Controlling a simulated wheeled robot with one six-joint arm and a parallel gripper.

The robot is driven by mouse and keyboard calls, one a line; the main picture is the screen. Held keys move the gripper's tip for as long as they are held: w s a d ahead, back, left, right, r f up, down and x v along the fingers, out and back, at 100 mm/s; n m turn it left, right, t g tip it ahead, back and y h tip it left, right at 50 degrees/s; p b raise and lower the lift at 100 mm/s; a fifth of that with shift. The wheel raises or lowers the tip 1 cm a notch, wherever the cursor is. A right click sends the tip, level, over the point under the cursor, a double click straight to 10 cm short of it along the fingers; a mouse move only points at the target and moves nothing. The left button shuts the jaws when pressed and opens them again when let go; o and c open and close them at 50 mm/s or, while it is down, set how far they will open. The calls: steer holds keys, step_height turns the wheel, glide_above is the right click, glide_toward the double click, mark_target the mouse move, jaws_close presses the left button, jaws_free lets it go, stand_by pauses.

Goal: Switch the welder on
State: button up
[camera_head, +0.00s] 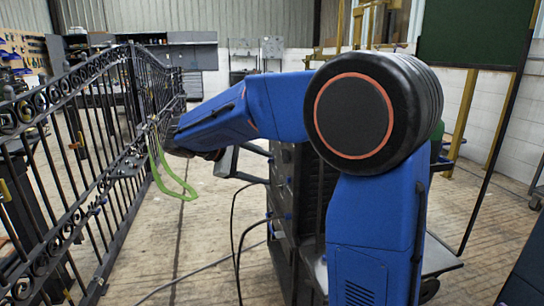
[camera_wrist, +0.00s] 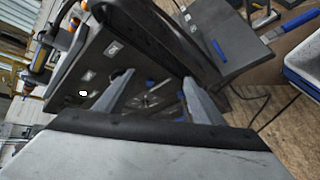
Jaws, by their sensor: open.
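The welder (camera_head: 283,190) is a tall dark cabinet in the head view, partly hidden behind my blue arm, with blue connectors and cables on its front. In the wrist view a dark panel (camera_wrist: 92,55) with small pale labels or controls fills the upper left, and it appears to be the welder's front. My gripper (camera_wrist: 157,82) is open and empty, its two grey fingers apart and pointing toward this panel. I cannot tell whether they touch it. A power switch cannot be made out clearly.
A black scroll gate (camera_head: 85,150) stands along the left. A green curved piece (camera_head: 168,175) is on its far part, close to my wrist. Dark cables (camera_head: 236,235) hang from the welder to the floor. Open floor (camera_head: 165,250) lies between gate and welder.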

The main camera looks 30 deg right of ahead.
mark_target(283, 156)
steer(key=w+a+r+n+h, duration=0.1)
steer(key=w+a+h, duration=0.1)
steer(key=w, duration=0.3)
steer(key=w+a+r+h, duration=0.1)
steer(key=w+a, duration=0.2)
steer(key=w, duration=0.1)
steer(key=shift+t, duration=0.3)
steer(key=x, duration=1.7)
steer(key=shift+w+d+f, duration=0.1)
steer(key=c, duration=1.1)
